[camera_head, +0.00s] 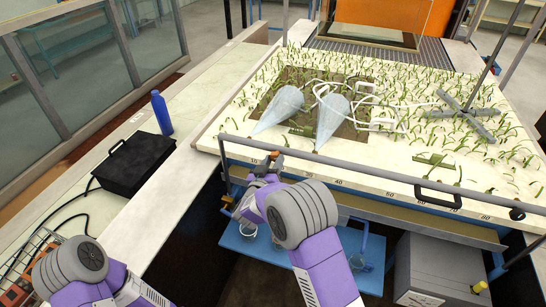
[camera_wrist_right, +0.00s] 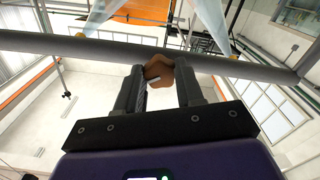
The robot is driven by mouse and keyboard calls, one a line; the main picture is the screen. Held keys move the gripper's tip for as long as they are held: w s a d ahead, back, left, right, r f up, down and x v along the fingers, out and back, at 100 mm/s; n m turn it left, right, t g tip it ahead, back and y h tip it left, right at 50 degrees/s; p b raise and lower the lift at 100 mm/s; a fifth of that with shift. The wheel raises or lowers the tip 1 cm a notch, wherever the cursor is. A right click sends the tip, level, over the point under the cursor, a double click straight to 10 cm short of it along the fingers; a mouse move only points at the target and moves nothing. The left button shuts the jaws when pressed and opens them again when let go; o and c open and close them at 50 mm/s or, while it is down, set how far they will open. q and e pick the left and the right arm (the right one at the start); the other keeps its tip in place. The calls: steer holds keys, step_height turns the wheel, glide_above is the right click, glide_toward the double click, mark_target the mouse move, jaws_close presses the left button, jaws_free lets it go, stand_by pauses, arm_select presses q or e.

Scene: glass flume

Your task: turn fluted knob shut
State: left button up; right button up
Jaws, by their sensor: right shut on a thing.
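The fluted knob (camera_wrist_right: 160,72) is orange-brown with a lobed rim and shows between the fingers in the right wrist view. My right gripper (camera_wrist_right: 160,84) is shut on it, one dark finger on each side. In the head view my right gripper (camera_head: 268,168) is at the front edge of the flume bed, just below the grey rail. The knob is mostly hidden there by the gripper. Of my left arm only purple and grey links show at the lower left; its gripper is out of view.
The grey rail (camera_head: 340,170) runs close in front of the planted bed (camera_head: 225,140). Two pale cones (camera_head: 333,115) lie on the bed. A blue shelf (camera_head: 260,248) with glassware is below. A black box (camera_head: 133,162) and a blue bottle (camera_head: 161,112) stand at left.

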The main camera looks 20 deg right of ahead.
steer(key=n+p, duration=0.2)
steer(key=n, duration=0.1)
steer(key=n+p, duration=0.2)
steer(key=shift+r+n, duration=0.2)
steer(key=shift+n, duration=0.2)
steer(key=n+p, duration=0.1)
steer(key=n, duration=0.2)
steer(key=shift+p, duration=0.4)
steer(key=shift+n+p, duration=0.5)
steer(key=shift+n, duration=0.6)
steer(key=shift+f, duration=0.1)
steer(key=o, duration=1.1)
steer(key=shift+c, duration=0.2)
steer(key=shift+s, duration=0.1)
steer(key=b+v, duration=0.1)
steer(key=v, duration=0.6)
steer(key=shift+s, duration=0.2)
